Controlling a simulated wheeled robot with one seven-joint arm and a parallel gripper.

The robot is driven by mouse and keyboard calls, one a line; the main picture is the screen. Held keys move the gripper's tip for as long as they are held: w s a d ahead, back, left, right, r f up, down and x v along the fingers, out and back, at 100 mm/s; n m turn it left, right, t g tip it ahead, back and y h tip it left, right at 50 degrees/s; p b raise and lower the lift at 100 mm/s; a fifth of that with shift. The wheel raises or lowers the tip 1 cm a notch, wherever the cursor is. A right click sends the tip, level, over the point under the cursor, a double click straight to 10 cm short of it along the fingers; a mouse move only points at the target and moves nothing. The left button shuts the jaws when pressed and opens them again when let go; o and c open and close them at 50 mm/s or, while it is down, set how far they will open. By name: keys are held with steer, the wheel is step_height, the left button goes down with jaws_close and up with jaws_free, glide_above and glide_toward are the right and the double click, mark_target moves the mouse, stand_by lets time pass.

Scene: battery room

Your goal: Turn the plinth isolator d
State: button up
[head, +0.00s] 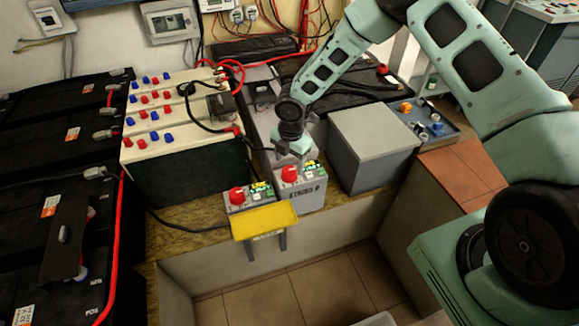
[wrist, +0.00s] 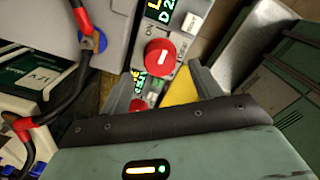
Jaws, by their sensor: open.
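Two grey isolator boxes with red rotary knobs and lit yellow-green displays stand side by side at the plinth edge. The right box (head: 300,192) has its knob (head: 289,174) just below my gripper (head: 293,150). The left box (head: 250,203) has its knob (head: 236,195) behind a yellow flap (head: 265,221). In the wrist view my gripper (wrist: 165,84) is open and empty. One red knob (wrist: 160,57) shows whole beyond the fingers, apart from them. A second knob (wrist: 137,104) is partly hidden by my gripper.
A white battery block (head: 170,150) with red and blue terminals stands to the left. A grey box (head: 375,145) stands close on the right, beside a blue tray (head: 440,130). Black and red cables run near the boxes. The tiled floor (head: 310,290) in front is open.

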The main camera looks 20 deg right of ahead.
mark_target(289, 170)
steer(key=shift+f, duration=1.95)
steer(key=c, duration=1)
